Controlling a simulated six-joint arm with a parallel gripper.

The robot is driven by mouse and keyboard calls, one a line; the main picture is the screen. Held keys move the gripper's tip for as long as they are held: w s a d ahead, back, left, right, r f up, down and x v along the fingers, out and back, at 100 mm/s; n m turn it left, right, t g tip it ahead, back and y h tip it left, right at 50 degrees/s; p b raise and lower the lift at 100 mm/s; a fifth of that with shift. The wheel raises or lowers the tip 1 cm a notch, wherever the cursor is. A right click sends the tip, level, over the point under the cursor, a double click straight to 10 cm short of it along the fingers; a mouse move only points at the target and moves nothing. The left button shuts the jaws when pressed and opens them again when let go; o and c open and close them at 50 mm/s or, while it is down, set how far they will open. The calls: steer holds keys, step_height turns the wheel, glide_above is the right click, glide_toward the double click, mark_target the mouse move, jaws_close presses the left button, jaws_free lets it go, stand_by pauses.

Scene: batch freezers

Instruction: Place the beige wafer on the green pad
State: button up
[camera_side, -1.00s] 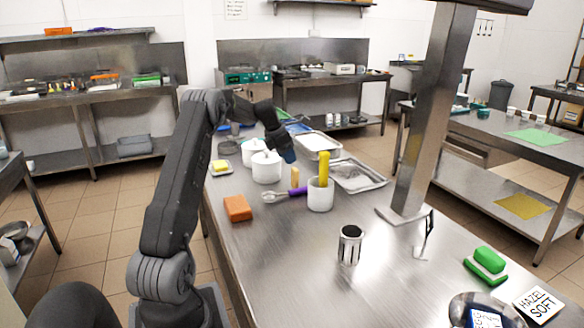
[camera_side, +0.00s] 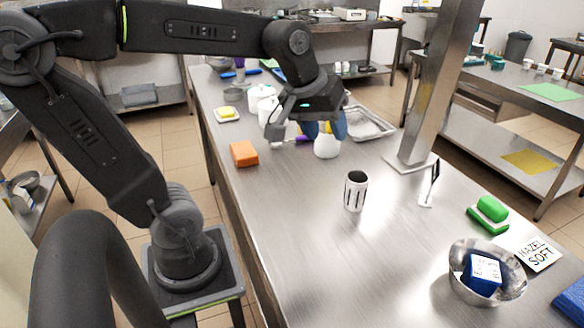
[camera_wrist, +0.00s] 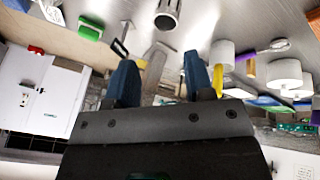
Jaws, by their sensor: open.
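My gripper (camera_side: 326,134) is open and empty, with its blue fingers pointing down. In the side view it overlaps a white cup (camera_side: 327,149) holding a yellow upright piece (camera_side: 328,126). In the wrist view, the white cup (camera_wrist: 222,52) and yellow piece (camera_wrist: 218,80) lie right of the fingers (camera_wrist: 158,62), not between them. No beige wafer is clearly visible now; the gripper covers the spot beside the cup where a small beige piece stood. A flat green pad (camera_side: 549,92) lies on the far right table.
A metal canister (camera_side: 355,191) stands mid-table. A steel post (camera_side: 432,85) rises behind it. A steel bowl (camera_side: 487,292) holds a blue block near a lettered card (camera_side: 537,254).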

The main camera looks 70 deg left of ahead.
steer(key=shift+o, duration=0.7)
steer(key=s+d+f+m, duration=0.3)
steer(key=s+d+m, duration=0.2)
steer(key=s+m, duration=0.2)
steer(key=shift+s+f+m+t, duration=0.2)
steer(key=shift+s+m+t, duration=0.15)
steer(key=shift+s, duration=0.3)
steer(key=shift+o, duration=1.2)
steer(key=shift+s+d+f, duration=0.1)
steer(key=shift+s, duration=0.05)
